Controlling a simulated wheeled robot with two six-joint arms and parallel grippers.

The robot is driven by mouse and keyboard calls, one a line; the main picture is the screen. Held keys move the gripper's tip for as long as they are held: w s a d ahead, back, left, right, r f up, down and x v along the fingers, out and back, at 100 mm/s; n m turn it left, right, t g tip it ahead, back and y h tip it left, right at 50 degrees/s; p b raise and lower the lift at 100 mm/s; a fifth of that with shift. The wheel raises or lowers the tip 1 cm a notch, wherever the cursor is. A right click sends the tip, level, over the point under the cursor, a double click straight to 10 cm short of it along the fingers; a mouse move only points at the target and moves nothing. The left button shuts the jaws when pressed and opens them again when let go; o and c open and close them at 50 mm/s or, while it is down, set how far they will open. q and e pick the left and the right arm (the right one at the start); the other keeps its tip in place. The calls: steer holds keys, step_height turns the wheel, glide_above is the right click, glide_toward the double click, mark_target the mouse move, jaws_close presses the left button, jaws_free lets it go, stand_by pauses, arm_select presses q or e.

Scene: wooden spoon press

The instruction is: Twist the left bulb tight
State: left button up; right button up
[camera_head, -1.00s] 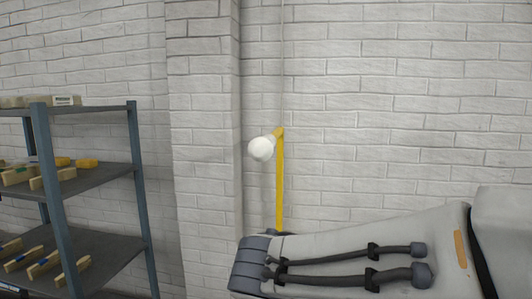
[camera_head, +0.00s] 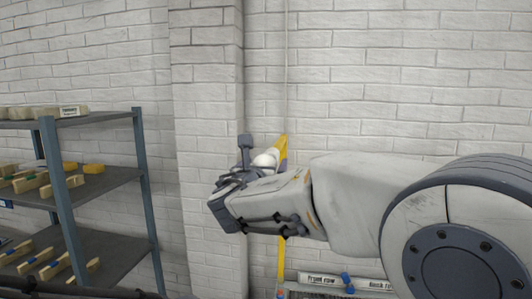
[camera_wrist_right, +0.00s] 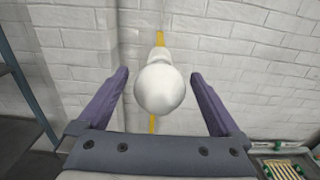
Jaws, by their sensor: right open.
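The white round bulb (camera_head: 265,160) sits in a holder on the yellow post (camera_head: 281,255) before the brick wall. The right gripper (camera_head: 243,168) is beside it in the head view and partly hides the bulb's lower part. In the right wrist view the bulb (camera_wrist_right: 160,90) appears between the two spread purple-grey fingers of the gripper (camera_wrist_right: 160,76). A gap shows on each side, so no finger touches it there. The bulb's pale neck points away from the gripper toward the yellow post. My left gripper is not in view.
A grey-blue shelf rack (camera_head: 105,190) with wooden pieces stands at the left. A tray with labels reading "Front row" and "Back" (camera_head: 325,280) is low on the right, partly cut off. The wall around the bulb is otherwise clear.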

steer(key=shift+w+d+p, duration=0.15)
steer(key=shift+w+p, duration=0.1)
steer(key=shift+w, duration=0.5)
steer(key=shift+w+d+p, duration=0.15)
steer(key=shift+w+p, duration=0.1)
steer(key=shift+w, duration=0.5)
steer(key=c, duration=1.3)
steer(key=shift+f+b, duration=0.2)
steer(key=shift+b, duration=0.4)
steer(key=m+b, duration=0.3)
steer(key=b, duration=0.1)
steer(key=m+b, duration=0.3)
steer(key=b, duration=0.2)
steer(key=m+b, duration=0.3)
steer(key=b, duration=0.1)
steer(key=shift+d+f+b, duration=0.2)
steer(key=shift+d+b, duration=0.05)
steer(key=shift+b, duration=0.05)
steer(key=shift+r+m+b, duration=0.15)
steer(key=shift+m+b, duration=1.5)
steer(key=shift+m, duration=0.25)
